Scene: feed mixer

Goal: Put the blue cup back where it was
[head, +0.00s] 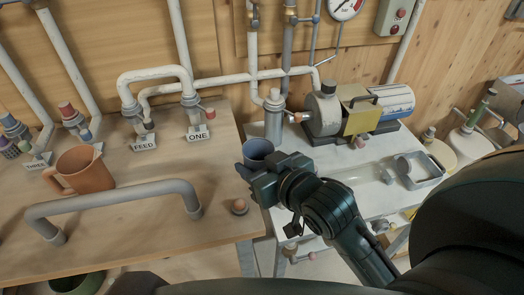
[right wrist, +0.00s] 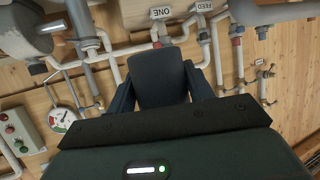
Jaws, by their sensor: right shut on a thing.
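The blue cup (head: 257,149) is held upright at the right edge of the wooden bench, beside the grey upright pipe. My right gripper (head: 252,167) is shut on it and hides its lower part. I cannot tell whether the cup's base touches a surface. In the right wrist view the blue cup (right wrist: 158,76) sits between the two fingers of my right gripper (right wrist: 160,92). My left gripper is not in view.
An orange jug (head: 84,170) stands on the wooden bench (head: 140,232) at left, behind a grey pipe handle (head: 112,198).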

